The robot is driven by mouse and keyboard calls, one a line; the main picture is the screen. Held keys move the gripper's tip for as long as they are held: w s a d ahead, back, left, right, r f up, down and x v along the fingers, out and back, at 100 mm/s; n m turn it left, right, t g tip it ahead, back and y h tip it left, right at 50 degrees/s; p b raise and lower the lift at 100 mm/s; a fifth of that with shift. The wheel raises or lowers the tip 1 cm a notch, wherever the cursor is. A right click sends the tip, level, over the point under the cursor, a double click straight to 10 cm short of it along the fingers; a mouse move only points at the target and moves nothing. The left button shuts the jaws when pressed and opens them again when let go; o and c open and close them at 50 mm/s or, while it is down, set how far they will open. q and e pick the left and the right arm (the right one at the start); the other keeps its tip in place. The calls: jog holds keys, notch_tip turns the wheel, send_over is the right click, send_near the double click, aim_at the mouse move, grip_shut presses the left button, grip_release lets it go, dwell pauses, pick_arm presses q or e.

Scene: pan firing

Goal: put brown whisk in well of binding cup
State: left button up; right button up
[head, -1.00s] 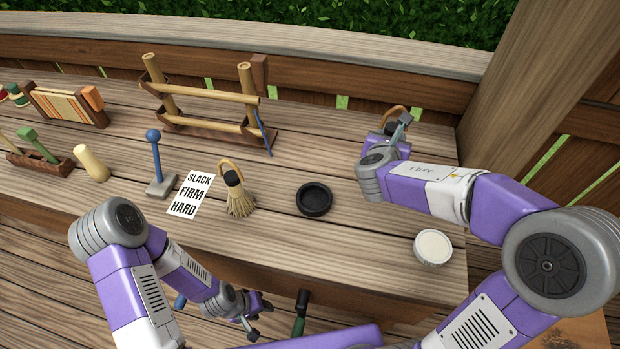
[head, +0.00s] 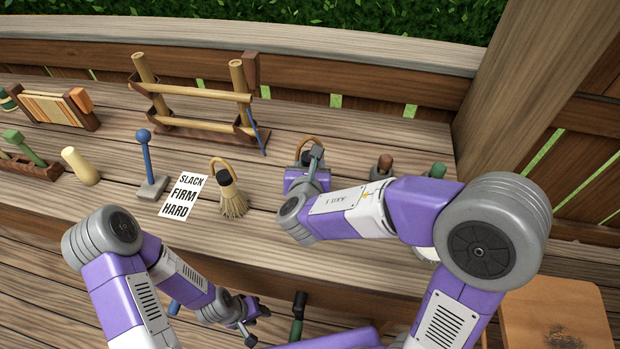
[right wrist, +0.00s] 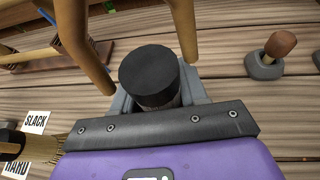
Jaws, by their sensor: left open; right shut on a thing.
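A whisk with a brown loop handle (head: 311,140) and a black band (right wrist: 152,75) is clamped in my right gripper (head: 304,168). The right wrist view shows the loop's two sides beyond the black band; its bristles are hidden there. A black round cup with a hollow top, seen a second ago on the bench, is now hidden behind my right gripper and forearm. I cannot tell whether the whisk is above or touching it. A second, tan whisk (head: 230,194) stands on the bench left of my right gripper. My left gripper (head: 257,326) is open and empty, low in front of the bench.
A bamboo rack (head: 195,105) stands behind. Brown-knobbed (head: 384,164) and green-knobbed (head: 437,172) tools stand to the right. A white round thing (head: 426,254) is mostly covered by my arm.

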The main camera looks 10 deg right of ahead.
jog(key=shift+f+b, duration=0.55)
jog(key=shift+f, duration=1.25)
jog(key=shift+f, duration=0.1)
jog(key=o, duration=0.6)
jog(key=shift+f, duration=0.1)
jog(key=o, duration=0.5)
jog(key=shift+r, duration=0.2)
jog(key=shift+s+r, duration=0.2)
jog(key=shift+s, duration=0.05)
jog(key=p+v, duration=0.2)
jog(key=v, duration=0.9)
jog(key=shift+s, duration=0.2)
